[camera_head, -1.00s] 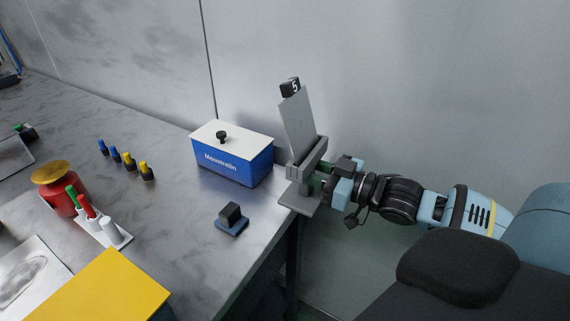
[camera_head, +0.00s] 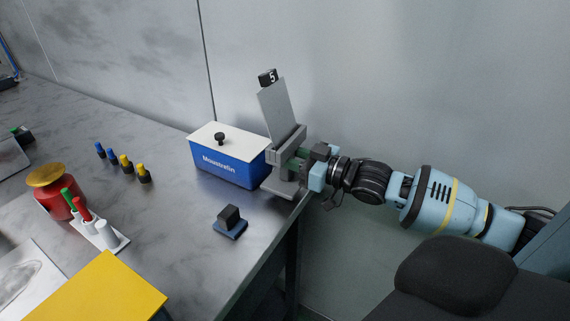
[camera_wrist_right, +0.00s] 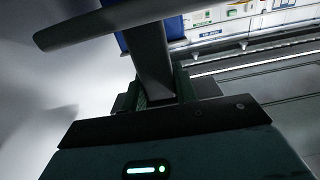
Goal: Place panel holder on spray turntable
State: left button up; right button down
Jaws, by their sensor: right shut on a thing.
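The panel holder (camera_head: 286,147) is a grey stand with a flat base, gripping an upright grey panel (camera_head: 277,110) with a black tag marked 5 on top. My right gripper (camera_head: 303,158) is shut on its post from the right. The holder is at the table's right edge, close beside the blue box; I cannot tell whether its base touches the table. In the right wrist view the holder's dark post (camera_wrist_right: 152,62) runs between the fingers (camera_wrist_right: 157,92). I cannot make out a spray turntable. My left gripper is not in view.
The blue box (camera_head: 226,168) with a white lid stands just left of the holder. A small dark block on a blue base (camera_head: 230,222) is in front. Several small bottles, a red can (camera_head: 58,195), a pen stand and a yellow item (camera_head: 101,292) are further left. A wall rises behind.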

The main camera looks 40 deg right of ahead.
jog(key=shift+w+d+r, duration=0.1)
jog(key=shift+w+r, duration=0.05)
jog(key=shift+w, duration=0.35)
jog(key=shift+f+p, duration=0.3)
jog(key=shift+f, duration=1.3)
jog(key=shift+f, duration=0.2)
jog(key=c, duration=1.1)
grip_release()
jog(key=shift+f, duration=0.1)
jog(key=shift+f+b, duration=0.2)
jog(key=shift+b, duration=0.3)
jog(key=shift+f+p+v, duration=0.2)
jog(key=shift+p+v, duration=0.15)
jog(key=shift+v, duration=3.55)
